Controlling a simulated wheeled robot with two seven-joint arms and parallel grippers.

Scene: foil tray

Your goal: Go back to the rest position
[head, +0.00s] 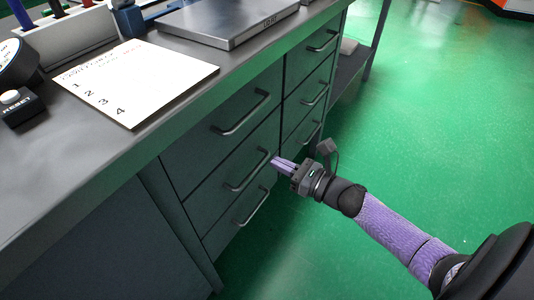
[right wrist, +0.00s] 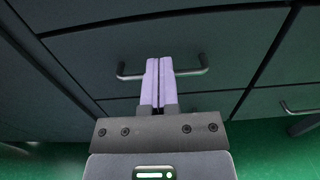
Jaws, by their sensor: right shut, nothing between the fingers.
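My right gripper (head: 282,164) reaches in from the right in the head view, in front of the grey drawer cabinet. It is shut with nothing between its purple fingers. In the right wrist view the fingers (right wrist: 159,80) lie together across a drawer handle (right wrist: 190,72); I cannot tell whether they touch it. In the head view the fingertips are close to the middle drawer handle (head: 248,174) of the nearer column. The drawers look closed. My left gripper is not in view.
The grey worktop (head: 110,155) carries a paper sheet (head: 135,80) with numbers, a reset button box (head: 18,106) and a flat metal device (head: 235,22). More drawer handles (head: 240,115) stick out from the cabinet. The green floor (head: 430,130) at the right is clear.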

